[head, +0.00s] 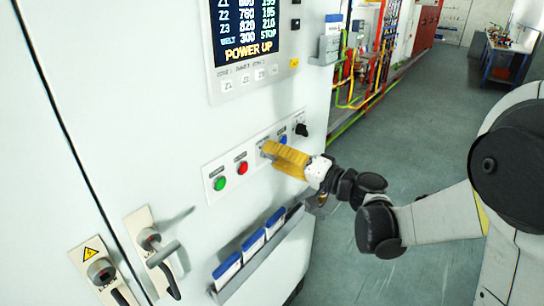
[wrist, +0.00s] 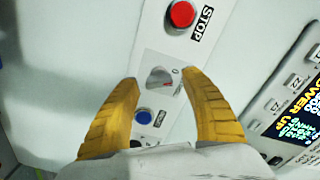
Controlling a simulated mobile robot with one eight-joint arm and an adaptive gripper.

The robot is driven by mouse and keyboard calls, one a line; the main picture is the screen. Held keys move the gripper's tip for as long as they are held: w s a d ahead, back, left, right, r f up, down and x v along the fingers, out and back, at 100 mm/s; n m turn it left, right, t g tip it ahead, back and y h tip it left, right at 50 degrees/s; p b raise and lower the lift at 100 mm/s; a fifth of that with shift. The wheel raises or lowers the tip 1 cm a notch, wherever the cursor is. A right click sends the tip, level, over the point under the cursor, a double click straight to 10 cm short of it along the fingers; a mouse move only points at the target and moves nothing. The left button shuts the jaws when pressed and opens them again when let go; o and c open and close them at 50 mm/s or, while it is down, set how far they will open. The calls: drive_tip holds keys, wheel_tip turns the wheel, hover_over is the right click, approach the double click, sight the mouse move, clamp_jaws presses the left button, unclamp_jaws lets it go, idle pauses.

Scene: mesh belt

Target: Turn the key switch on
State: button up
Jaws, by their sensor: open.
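The key switch (wrist: 160,79) is a round silver-grey part on a light plate in the wrist view, with a "0" mark beside it. Its turned position is too blurred to tell. In the head view my gripper's yellow fingers mostly hide it. My gripper (head: 272,157) is at the control strip there, its fingers pointing at the panel. In the wrist view the fingers of my gripper (wrist: 161,77) are apart, one on each side of the key switch, with a gap between. Nothing is held. I cannot tell whether the fingertips touch the plate.
Beside the switch are a red STOP button (wrist: 182,14) and a blue button (wrist: 143,117). The strip also has a green button (head: 219,183) and a black knob (head: 301,129). A display (head: 247,30) is above, a booklet rack (head: 262,255) below. Open floor lies right.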

drive_tip(key=shift+w+a, duration=0.3)
clamp_jaws()
drive_tip(key=c, duration=1.2)
unclamp_jaws()
drive_tip(key=shift+m, duration=0.4)
drive_tip(key=c, duration=1.2)
unclamp_jaws()
drive_tip(key=m+b, duration=0.1)
drive_tip(key=m, duration=0.4)
drive_tip(key=shift+f, duration=0.1)
drive_tip(key=c, duration=1.2)
unclamp_jaws()
drive_tip(key=m+b, duration=0.1)
drive_tip(key=m, duration=0.5)
drive_tip(key=c, duration=1.2)
unclamp_jaws()
drive_tip(key=c, duration=1.2)
unclamp_jaws()
